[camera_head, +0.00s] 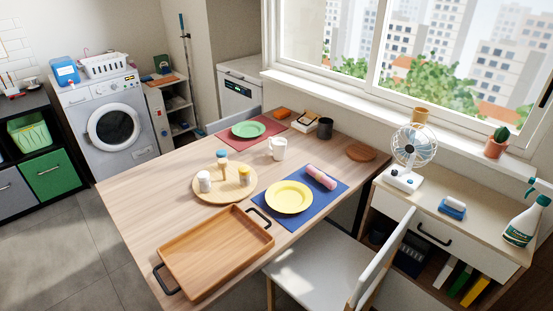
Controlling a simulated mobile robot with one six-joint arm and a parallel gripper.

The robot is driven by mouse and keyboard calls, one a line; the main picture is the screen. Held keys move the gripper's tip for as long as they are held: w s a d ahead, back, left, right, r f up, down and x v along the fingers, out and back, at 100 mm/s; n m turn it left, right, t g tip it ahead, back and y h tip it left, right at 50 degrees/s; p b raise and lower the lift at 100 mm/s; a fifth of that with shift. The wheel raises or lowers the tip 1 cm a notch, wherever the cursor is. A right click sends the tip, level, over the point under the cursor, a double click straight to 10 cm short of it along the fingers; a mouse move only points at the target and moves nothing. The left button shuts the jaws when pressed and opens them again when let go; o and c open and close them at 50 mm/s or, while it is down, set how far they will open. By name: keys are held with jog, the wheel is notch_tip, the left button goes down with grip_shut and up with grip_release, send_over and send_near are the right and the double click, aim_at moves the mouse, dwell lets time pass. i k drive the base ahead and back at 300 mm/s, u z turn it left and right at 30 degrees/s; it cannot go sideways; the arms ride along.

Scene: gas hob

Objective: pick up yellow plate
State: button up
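The yellow plate (289,197) lies flat on a blue placemat (327,209) on the wooden table. It looks empty. A pink rolled item (320,177) lies on the same mat, just beyond the plate to the upper right. My gripper is not in view in this frame.
A wooden tray (216,284) with black handles lies near the table's front, its right handle close to the mat. A round board (208,194) with several small containers is left of the plate. A white chair (318,256) stands at the table's right edge. A white mug (277,149) stands behind.

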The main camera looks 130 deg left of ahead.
aim_at(285, 196)
jog(key=u, duration=0.1)
jog(key=k, duration=0.2)
jog(key=u, duration=2.65)
jog(key=k, duration=0.2)
jog(key=u, duration=1.45)
jog(key=i, duration=0.6)
jog(key=u, duration=0.05)
